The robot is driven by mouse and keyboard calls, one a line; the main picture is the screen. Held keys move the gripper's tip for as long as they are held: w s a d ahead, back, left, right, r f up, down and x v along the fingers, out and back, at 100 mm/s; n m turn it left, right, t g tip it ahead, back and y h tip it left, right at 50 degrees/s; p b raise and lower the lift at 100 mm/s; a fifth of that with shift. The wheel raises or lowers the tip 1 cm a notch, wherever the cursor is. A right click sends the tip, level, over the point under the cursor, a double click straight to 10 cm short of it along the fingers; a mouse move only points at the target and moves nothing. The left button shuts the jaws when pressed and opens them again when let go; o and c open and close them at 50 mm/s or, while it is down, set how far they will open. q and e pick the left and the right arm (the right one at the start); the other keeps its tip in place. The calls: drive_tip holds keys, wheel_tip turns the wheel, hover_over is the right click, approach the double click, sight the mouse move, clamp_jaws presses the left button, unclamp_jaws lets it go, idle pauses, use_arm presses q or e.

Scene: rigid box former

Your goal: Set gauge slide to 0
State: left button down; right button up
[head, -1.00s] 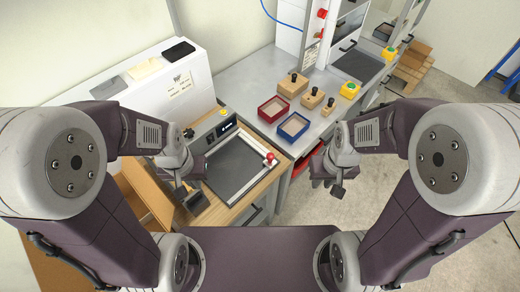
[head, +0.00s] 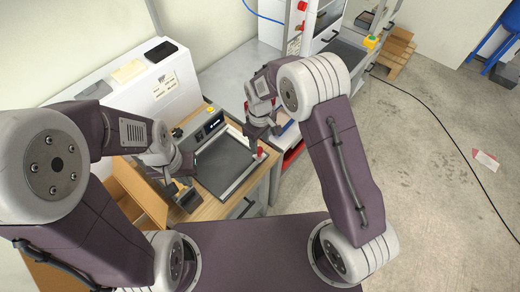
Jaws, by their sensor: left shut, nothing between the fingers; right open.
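The gauge (head: 222,166) is a dark flat plate in a pale frame on the wooden bench top, with a small display unit (head: 205,128) behind it. The red slide knob (head: 260,152) sits at the frame's right side. My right gripper (head: 258,142) is open just above and beside the red knob; I cannot tell whether it touches it. My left gripper (head: 186,180) is shut and empty, left of the plate. The scale marks are too small to read.
A white cabinet (head: 165,90) stands behind the bench, with dark and tan pads on top. An open cardboard box (head: 140,192) is at the left. Open floor (head: 430,140) lies at the right.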

sight(260, 149)
wheel_tip(260, 149, down, 5)
drive_tip(key=shift+w+r+p, duration=0.1)
drive_tip(key=shift+p, duration=0.3)
drive_tip(key=shift+f, duration=0.5)
clamp_jaws()
idle(0.7)
